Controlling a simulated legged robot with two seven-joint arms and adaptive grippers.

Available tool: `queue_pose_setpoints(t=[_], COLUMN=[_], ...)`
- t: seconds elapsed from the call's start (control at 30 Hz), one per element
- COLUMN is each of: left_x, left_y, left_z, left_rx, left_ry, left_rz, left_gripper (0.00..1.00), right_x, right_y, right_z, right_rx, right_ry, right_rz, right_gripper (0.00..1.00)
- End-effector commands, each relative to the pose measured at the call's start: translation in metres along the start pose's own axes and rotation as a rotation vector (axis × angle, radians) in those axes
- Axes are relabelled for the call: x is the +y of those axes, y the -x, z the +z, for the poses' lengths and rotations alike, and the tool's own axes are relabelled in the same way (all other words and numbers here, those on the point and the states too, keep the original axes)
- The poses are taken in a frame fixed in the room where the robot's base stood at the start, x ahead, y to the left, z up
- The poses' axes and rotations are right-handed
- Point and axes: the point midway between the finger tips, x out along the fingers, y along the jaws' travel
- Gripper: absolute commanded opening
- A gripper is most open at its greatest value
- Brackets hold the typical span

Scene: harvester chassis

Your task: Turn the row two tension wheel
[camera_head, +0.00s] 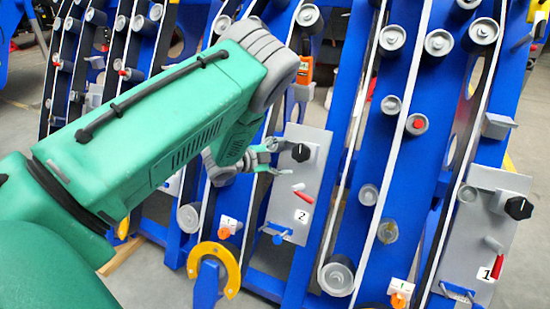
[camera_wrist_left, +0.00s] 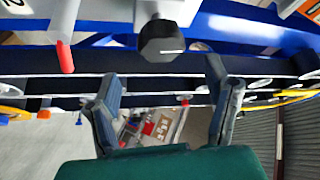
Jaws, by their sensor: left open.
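The row two tension wheel is a black knob (camera_head: 301,152) with a white mark, on a grey plate (camera_head: 314,180) labelled 2 in the head view. A red handle (camera_head: 302,193) sits below it on the same plate. My left gripper (camera_head: 277,158) is open and just left of the knob, with a small apparent gap. In the left wrist view the knob (camera_wrist_left: 161,42) shows above and between the two open fingers (camera_wrist_left: 162,74), and nothing is held. The red handle (camera_wrist_left: 65,56) is to the left there. My right gripper is not in view.
A second plate labelled 1 (camera_head: 478,235) at the right carries another black knob (camera_head: 518,208) and a red handle (camera_head: 495,257). Blue frames with white belts and grey rollers stand around. An orange device (camera_head: 304,72) is above the row two plate.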

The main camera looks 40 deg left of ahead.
Motion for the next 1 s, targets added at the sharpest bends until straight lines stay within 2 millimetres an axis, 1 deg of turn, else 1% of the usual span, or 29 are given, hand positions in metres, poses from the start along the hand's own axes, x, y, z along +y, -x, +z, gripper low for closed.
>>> queue_pose_setpoints(t=[0.03, 0.1, 0.2, 0.3, 0.87, 0.93, 0.97, 1.0], left_x=[0.0, 0.0, 0.001, 0.001, 0.001, 0.005, 0.009, 0.018], left_y=[0.01, 0.021, 0.033, 0.039, 0.041, 0.041, 0.042, 0.043], left_z=[0.0, 0.001, 0.001, 0.001, 0.0, 0.001, 0.002, 0.003], left_rx=[-0.002, -0.002, -0.001, -0.001, 0.0, -0.01, -0.021, -0.047], left_ry=[0.002, 0.001, 0.002, 0.001, 0.0, 0.013, 0.028, 0.061], left_rz=[-0.001, -0.001, 0.0, 0.0, 0.0, 0.004, 0.007, 0.014], left_gripper=[0.71, 0.71, 0.71, 0.71, 0.71, 0.71, 0.71, 0.71], right_x=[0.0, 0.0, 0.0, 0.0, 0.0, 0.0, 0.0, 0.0], right_y=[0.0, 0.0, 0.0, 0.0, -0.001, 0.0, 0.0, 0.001], right_z=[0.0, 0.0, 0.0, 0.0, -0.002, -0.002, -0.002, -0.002], right_rx=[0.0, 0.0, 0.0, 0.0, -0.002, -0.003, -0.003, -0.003], right_ry=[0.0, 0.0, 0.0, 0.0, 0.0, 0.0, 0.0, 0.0], right_rz=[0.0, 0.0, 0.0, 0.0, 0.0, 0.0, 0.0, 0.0], right_gripper=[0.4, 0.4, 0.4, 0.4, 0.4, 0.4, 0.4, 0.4])
